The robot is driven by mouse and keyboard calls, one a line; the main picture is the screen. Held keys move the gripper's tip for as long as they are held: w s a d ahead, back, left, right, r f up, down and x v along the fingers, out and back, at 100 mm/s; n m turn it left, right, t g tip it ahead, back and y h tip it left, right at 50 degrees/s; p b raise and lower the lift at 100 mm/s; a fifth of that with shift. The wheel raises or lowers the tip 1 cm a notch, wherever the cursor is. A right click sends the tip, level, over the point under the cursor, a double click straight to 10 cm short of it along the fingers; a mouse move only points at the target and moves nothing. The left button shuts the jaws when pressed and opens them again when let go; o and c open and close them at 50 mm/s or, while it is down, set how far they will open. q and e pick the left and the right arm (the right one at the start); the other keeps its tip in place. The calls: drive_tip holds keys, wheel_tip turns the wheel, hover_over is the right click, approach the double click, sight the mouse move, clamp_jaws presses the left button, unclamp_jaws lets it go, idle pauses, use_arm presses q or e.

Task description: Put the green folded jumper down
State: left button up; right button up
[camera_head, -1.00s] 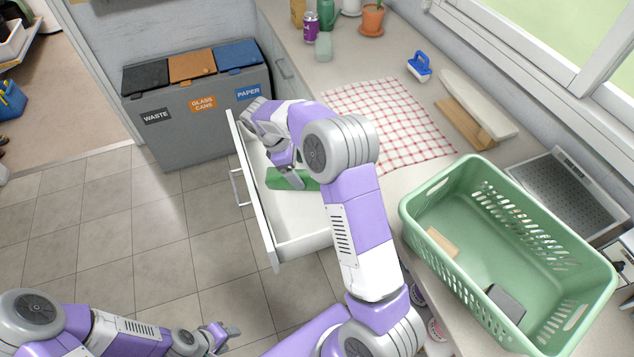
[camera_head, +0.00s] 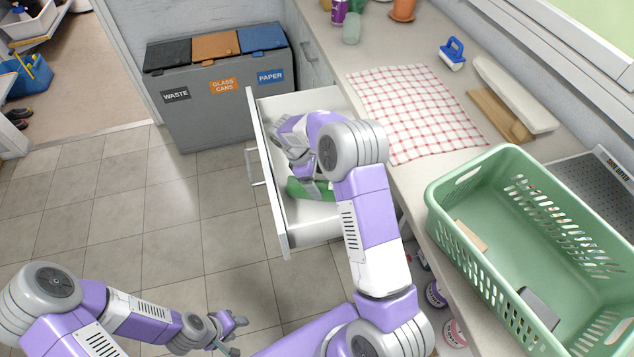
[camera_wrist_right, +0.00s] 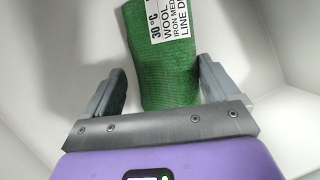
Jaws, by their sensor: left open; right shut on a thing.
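The green folded jumper (camera_head: 311,188) is inside the open white drawer (camera_head: 315,231). In the right wrist view the jumper (camera_wrist_right: 166,75) has a white care label on its far end. My right gripper (camera_wrist_right: 160,82) reaches down into the drawer and is shut on the jumper, with a finger at each side of it. My right forearm hides part of the jumper and drawer in the head view. I cannot tell whether the jumper touches the drawer floor. My left gripper (camera_head: 236,324) is open and empty over the tiled floor at the lower left.
The green basket (camera_head: 455,228) stands on the counter at the right and holds two small items. A red checked cloth (camera_head: 415,110) lies on the counter beyond the drawer. Waste bins (camera_head: 218,88) stand behind the drawer. The tiled floor left of the drawer is clear.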

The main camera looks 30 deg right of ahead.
drive_tip(key=shift+f, duration=0.3)
drive_tip(key=shift+f, duration=0.2)
drive_tip(key=o, duration=1)
drive_tip(key=shift+r, duration=0.1)
drive_tip(key=p+v, duration=0.4)
drive_tip(key=v, duration=0.8)
drive_tip(key=shift+r, duration=0.1)
